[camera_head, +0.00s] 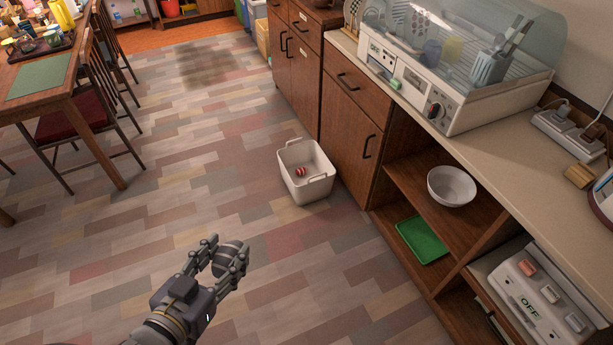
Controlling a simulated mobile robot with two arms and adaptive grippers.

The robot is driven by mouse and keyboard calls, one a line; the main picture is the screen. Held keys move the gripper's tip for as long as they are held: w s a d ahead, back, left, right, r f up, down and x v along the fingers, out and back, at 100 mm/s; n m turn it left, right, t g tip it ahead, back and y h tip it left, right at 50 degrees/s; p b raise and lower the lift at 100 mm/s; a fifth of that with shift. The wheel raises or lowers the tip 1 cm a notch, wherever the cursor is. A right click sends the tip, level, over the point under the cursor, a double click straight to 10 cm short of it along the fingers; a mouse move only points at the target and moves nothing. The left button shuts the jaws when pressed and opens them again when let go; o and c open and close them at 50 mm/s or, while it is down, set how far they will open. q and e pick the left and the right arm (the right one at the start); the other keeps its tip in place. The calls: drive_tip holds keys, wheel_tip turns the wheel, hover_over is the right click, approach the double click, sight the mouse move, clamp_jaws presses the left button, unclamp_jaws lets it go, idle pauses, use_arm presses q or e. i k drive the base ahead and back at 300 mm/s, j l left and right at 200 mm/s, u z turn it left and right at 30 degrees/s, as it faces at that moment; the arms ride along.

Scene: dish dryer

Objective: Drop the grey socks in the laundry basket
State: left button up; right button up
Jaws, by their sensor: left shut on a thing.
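My left gripper (229,262) comes in at the lower middle of the head view. It is shut on a dark grey rounded bundle, the grey socks (229,254), and holds them over the floor, left of and nearer than the basket. The white laundry basket (292,182) stands upright on the floor against the wooden cabinets. A small red and white striped thing (301,171) lies inside it. My gripper is apart from the basket. My right gripper is not in view.
Wooden cabinets (345,120) and open shelves line the right side, with a dish dryer (455,75) on the counter. A white bowl (451,187) and a green tray (421,240) sit on the shelves. A table (75,60) and chairs stand at upper left. The middle floor is clear.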

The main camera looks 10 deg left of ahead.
sight(300, 183)
drive_tip(key=i+j, duration=0.7)
drive_tip(key=i, duration=0.2)
drive_tip(key=i+j+z, duration=0.15)
drive_tip(key=i+j, duration=0.55)
drive_tip(key=i, duration=0.2)
